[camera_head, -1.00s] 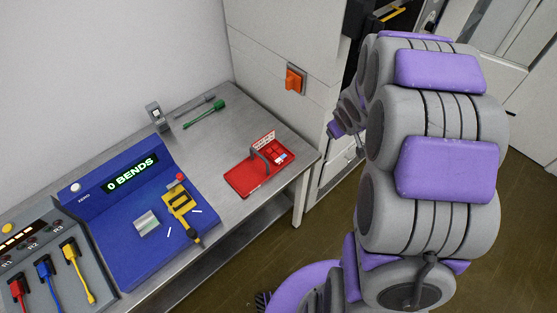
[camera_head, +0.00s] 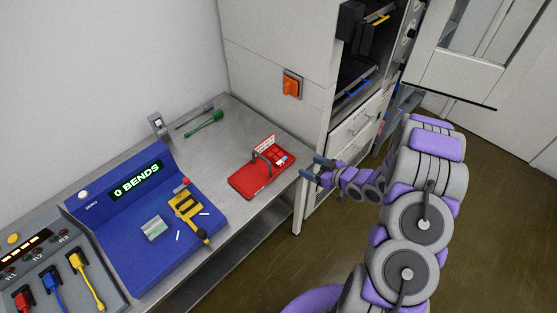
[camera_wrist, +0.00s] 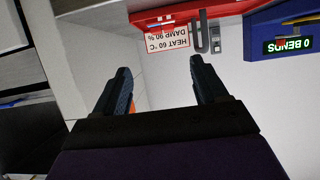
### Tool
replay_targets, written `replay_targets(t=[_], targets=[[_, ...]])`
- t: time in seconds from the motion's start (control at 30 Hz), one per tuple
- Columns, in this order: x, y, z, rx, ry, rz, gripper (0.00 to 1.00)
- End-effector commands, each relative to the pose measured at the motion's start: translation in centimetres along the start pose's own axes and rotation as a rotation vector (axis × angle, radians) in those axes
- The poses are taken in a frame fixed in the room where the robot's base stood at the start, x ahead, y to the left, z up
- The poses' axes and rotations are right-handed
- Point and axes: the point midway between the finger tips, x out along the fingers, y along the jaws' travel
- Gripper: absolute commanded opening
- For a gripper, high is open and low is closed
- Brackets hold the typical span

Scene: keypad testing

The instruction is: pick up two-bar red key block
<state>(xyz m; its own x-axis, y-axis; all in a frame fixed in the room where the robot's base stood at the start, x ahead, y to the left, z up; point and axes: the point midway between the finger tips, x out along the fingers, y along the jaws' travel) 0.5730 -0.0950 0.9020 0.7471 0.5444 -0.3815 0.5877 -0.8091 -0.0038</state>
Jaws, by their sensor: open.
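A red tray (camera_head: 246,183) lies near the right end of the steel bench. Small red pieces (camera_head: 280,154) sit in its far right part, by a white label card. They are too small for me to tell which one is the two-bar red key block. My gripper (camera_head: 311,170) is to the right of the tray, apart from it, near the bench's right end. In the wrist view my gripper (camera_wrist: 162,82) is open, with nothing between its two dark fingers. The red tray (camera_wrist: 215,10) shows upside down at the top there, partly cut off, with its label card (camera_wrist: 168,42) reading "HEAT 60 °C DAMP 90 %".
A blue console (camera_head: 150,225) reading "0 BENDS" stands left of the tray, with a yellow tool (camera_head: 187,207) on it. A green-handled tool (camera_head: 205,121) lies at the back. An orange switch (camera_head: 291,85) is on the cabinet wall. Bare bench surrounds the tray.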

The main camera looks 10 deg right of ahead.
Motion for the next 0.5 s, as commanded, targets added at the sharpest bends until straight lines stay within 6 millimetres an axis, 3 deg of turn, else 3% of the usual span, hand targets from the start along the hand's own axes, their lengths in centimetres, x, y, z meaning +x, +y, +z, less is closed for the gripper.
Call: replay_targets(t=[0.5], targets=[[8.8,0.0,0.1,-0.003,0.001,-0.003,0.72]])
